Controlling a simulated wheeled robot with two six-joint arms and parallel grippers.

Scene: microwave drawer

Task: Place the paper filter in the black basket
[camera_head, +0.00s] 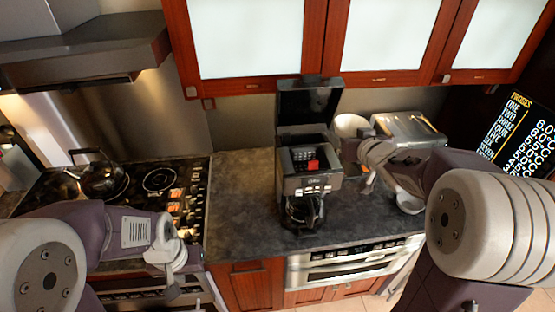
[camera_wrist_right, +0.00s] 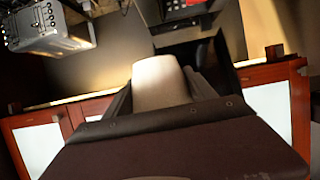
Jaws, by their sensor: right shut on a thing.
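The white paper filter (camera_head: 350,126) is held up beside the right side of the coffee maker (camera_head: 308,184). My right gripper (camera_head: 362,150) is shut on it. In the right wrist view the filter (camera_wrist_right: 160,82) sits between the dark fingers. The coffee maker's lid (camera_head: 308,100) stands open, and its dark open top (camera_head: 300,154) shows something red inside. I cannot clearly make out the black basket there. My left gripper (camera_head: 172,255) is away over the stove's front right; its finger opening is too unclear to tell.
A glass carafe (camera_head: 303,211) sits in the coffee maker. The counter left of the coffee maker is clear.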

